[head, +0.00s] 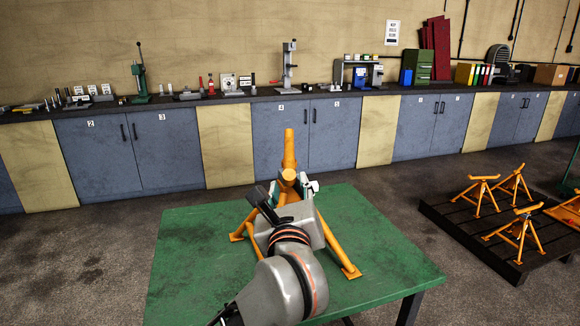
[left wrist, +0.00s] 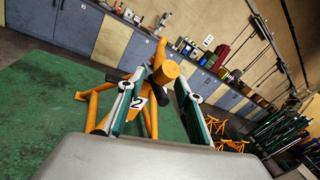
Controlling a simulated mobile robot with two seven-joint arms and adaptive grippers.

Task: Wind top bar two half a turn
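An orange trolley jack stand (head: 350,256) stands on a green table. Its top bar (head: 288,152) points away from me, with the round near end facing me. The near end also shows in the left wrist view (left wrist: 166,73). A white label "2" (left wrist: 140,103) shows below the bar there. My left gripper (head: 294,189) is at the near end of the bar, fingers apart, one on each side of it; the fingertips show in the left wrist view (left wrist: 165,80). I cannot see clearly whether they touch the bar. My right gripper is not in view.
The green table (head: 190,260) is otherwise clear around the stand. A dark pallet (head: 470,236) with several orange stands (head: 520,228) is on the floor at right. A workbench with cabinets (head: 165,150) and tools lines the back wall.

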